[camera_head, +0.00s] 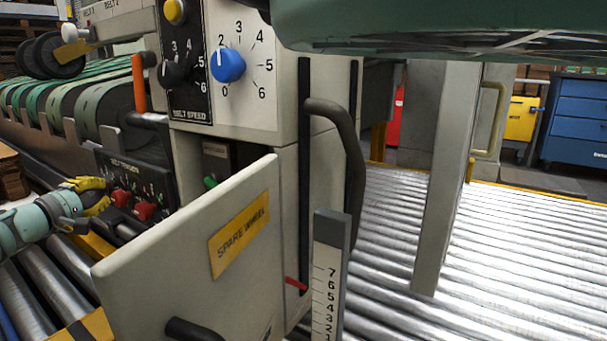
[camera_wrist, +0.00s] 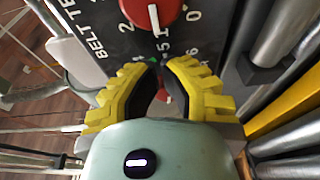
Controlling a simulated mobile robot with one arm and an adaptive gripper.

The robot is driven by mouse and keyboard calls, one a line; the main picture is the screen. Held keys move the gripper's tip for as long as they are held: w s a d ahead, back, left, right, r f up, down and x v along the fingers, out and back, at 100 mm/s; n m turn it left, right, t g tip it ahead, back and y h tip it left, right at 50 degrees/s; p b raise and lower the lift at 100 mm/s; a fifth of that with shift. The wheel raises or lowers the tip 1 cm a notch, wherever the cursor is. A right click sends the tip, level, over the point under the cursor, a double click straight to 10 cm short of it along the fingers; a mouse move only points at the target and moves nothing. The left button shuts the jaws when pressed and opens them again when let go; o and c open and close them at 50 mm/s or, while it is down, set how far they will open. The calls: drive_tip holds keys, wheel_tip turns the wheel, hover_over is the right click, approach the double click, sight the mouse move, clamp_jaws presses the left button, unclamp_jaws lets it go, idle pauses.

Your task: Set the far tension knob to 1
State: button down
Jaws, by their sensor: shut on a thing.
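The dark belt tension panel (camera_head: 142,178) carries two red knobs low at the left of the machine in the head view. The left one is the far knob (camera_head: 120,198); the right one is the nearer knob (camera_head: 147,210). My gripper (camera_head: 105,196), with yellow fingers, reaches in from the left to the far knob. In the wrist view the fingers (camera_wrist: 160,75) are closed around the far knob (camera_wrist: 162,97), mostly hidden, so its setting is unreadable. The nearer knob (camera_wrist: 152,10), with a white pointer line, is free above them.
A cream spare wheel door (camera_head: 180,245) stands open just right of the panel. Above are a blue dial (camera_head: 228,65) and the black belt speed knob (camera_head: 172,73). Metal rollers (camera_wrist: 285,145) and a yellow rail (camera_wrist: 290,107) run close to my gripper's right in the wrist view.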

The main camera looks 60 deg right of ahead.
drive_tip(key=shift+s+r+p, duration=0.1)
drive_tip(key=shift+s+p, duration=0.15)
drive_tip(key=shift+p, duration=0.25)
drive_tip(key=shift+a, duration=0.2)
drive_tip(key=shift+a+p, duration=0.3)
drive_tip(key=shift+a, duration=0.4)
drive_tip(key=v, duration=0.2)
drive_tip(key=w+v, duration=0.1)
drive_tip(key=v, duration=0.1)
drive_tip(key=shift+s+a, duration=0.1)
drive_tip(key=shift+a, duration=0.2)
drive_tip(key=c, duration=1.7)
unclamp_jaws()
drive_tip(key=shift+d+p, duration=0.15)
drive_tip(key=shift+p, duration=0.15)
clamp_jaws()
drive_tip(key=shift+w+a+f, duration=0.2)
drive_tip(key=shift+a+f, duration=0.15)
drive_tip(key=shift+f, duration=0.1)
